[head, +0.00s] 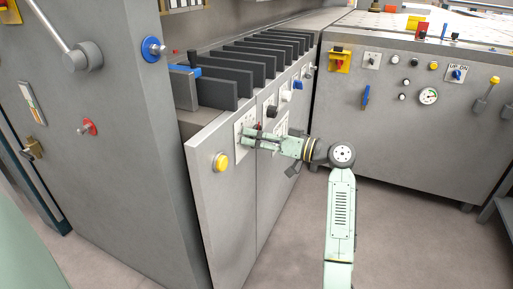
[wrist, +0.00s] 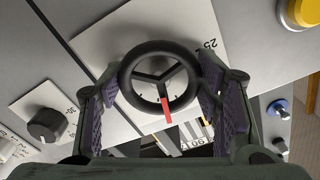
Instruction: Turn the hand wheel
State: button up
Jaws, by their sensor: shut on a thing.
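The hand wheel (wrist: 162,77) is a black ring with three spokes in the middle of the wrist view. A red mark is at its lower spoke, pointing down and slightly right. It sits in front of a white plate (wrist: 110,45) marked "25". My gripper (wrist: 158,92) has its purple padded fingers on the left and right sides of the rim and is shut on the wheel. In the head view my gripper (head: 250,138) reaches from the right to the white plate on the slanted front panel. The wheel is mostly hidden there by the fingers.
A yellow button (head: 221,162) is left of my gripper on the same panel. A black knob (wrist: 45,124) is beside the wheel plate. Dark upright slats (head: 245,72) stand above the panel. A grey cabinet with gauge (head: 428,96) is at right. The floor (head: 420,225) is clear.

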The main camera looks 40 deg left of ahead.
jog(key=shift+f+n+b, duration=0.15)
jog(key=shift+n+b, duration=0.95)
jog(key=shift+b, duration=0.4)
jog(key=shift+r+n+b, duration=0.2)
jog(key=shift+n+b, duration=0.1)
jog(key=shift+n, duration=0.1)
jog(key=o, duration=1.2)
jog(key=shift+c, duration=0.2)
jog(key=v, duration=1.2)
jog(key=shift+f, duration=0.1)
